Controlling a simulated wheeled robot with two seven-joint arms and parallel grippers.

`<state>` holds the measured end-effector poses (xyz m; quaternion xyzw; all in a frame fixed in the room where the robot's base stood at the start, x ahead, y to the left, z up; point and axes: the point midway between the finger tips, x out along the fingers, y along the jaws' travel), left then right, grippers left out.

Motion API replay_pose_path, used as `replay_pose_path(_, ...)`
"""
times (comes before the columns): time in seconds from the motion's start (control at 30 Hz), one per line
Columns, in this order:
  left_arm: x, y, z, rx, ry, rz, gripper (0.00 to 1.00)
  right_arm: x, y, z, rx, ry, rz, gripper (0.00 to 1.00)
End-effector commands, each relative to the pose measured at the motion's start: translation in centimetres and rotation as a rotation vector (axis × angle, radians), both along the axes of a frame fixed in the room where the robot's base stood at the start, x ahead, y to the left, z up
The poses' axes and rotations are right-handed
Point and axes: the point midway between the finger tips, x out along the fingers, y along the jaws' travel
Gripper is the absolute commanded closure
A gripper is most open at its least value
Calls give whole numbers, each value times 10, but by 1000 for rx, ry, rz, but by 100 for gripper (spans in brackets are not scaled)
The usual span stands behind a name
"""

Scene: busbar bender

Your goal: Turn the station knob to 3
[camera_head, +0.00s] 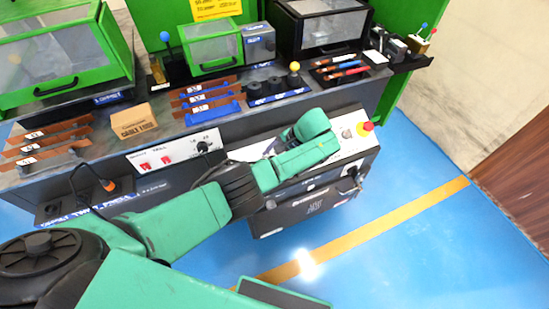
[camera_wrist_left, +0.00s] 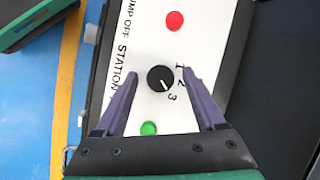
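The station knob (camera_wrist_left: 160,78) is a round black knob on a white panel (camera_wrist_left: 205,30) in the left wrist view. Its white mark points down and right, toward the printed 3; the 1 and 2 stand above the 3. My left gripper (camera_wrist_left: 160,73) is open, with one dark finger on each side of the knob and visible gaps between fingers and knob. In the head view my left arm reaches over the sloped control box (camera_head: 350,148) and hides the knob and the fingertips. My right gripper is not in view.
A red button (camera_wrist_left: 174,20) and a green button (camera_wrist_left: 149,128) lie on either side of the knob. A red mushroom button (camera_head: 367,126) stands at the box's right end. The bench behind holds copper bars (camera_head: 205,95) and a cardboard box (camera_head: 133,121). Blue floor is clear in front.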

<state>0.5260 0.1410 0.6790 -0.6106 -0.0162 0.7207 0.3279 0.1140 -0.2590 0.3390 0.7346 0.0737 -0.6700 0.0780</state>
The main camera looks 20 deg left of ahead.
Motion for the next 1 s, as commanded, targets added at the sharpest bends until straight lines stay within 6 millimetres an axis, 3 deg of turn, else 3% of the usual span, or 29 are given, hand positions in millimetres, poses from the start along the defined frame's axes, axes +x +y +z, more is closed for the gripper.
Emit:
replay_pose_path(0.37,1,-4,8,-2,-2,0,29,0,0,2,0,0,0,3)
replay_pose_path(0.8,5,-61,106,-2,-2,0,29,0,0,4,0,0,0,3)
replay_pose_path(1.0,6,-72,126,0,0,1,29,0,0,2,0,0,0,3)
